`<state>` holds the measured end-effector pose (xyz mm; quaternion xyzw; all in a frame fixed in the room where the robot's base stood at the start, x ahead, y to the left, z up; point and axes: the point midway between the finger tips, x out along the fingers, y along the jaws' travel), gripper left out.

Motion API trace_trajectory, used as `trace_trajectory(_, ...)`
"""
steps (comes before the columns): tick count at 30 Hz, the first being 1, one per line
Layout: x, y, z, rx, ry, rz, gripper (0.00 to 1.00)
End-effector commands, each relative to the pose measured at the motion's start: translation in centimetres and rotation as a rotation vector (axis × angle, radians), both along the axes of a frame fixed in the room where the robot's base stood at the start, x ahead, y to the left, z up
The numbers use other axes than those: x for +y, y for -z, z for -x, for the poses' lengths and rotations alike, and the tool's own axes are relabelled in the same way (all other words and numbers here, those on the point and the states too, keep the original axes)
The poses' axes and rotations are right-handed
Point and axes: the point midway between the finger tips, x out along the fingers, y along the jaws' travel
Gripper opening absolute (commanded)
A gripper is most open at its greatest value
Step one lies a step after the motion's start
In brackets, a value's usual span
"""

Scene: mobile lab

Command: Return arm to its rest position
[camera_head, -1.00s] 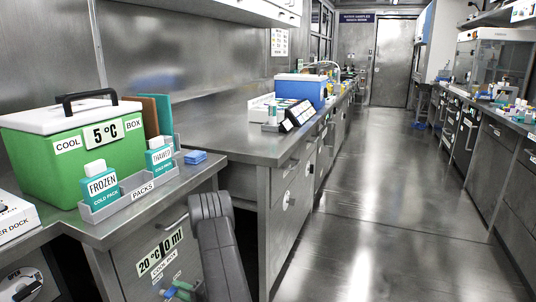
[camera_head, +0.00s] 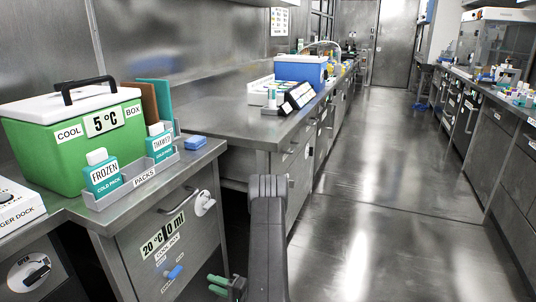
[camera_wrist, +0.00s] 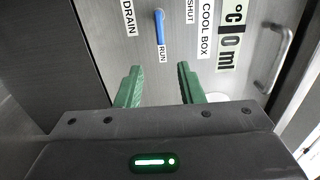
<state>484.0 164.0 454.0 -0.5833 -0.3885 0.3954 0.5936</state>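My gripper (camera_head: 222,285) shows at the bottom of the head view, in front of the steel cabinet panel under the left bench. My dark grey arm (camera_head: 267,225) stands upright to its right. In the wrist view my gripper (camera_wrist: 158,67) has its two green fingers well apart, with nothing between them. Ahead of the fingers is a blue valve handle (camera_wrist: 160,28) on the panel, in line with the label RUN, between DRAIN and SHUT. The blue handle also shows in the head view (camera_head: 175,272), left of my gripper and apart from it.
A green cool box (camera_head: 75,150) and a grey packs rack (camera_head: 130,186) with cold packs stand on the left bench. The panel has a white round fitting (camera_head: 204,203) and a bar handle (camera_wrist: 274,62). The floor aisle (camera_head: 370,220) to the right is clear.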

Motion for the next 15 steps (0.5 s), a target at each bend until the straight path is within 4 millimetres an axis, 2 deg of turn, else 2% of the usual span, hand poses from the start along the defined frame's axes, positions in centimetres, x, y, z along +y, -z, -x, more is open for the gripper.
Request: trace_trajectory(15, 6.9, 0.1, -2.7, -0.005, -0.008, 0.0, 0.35)
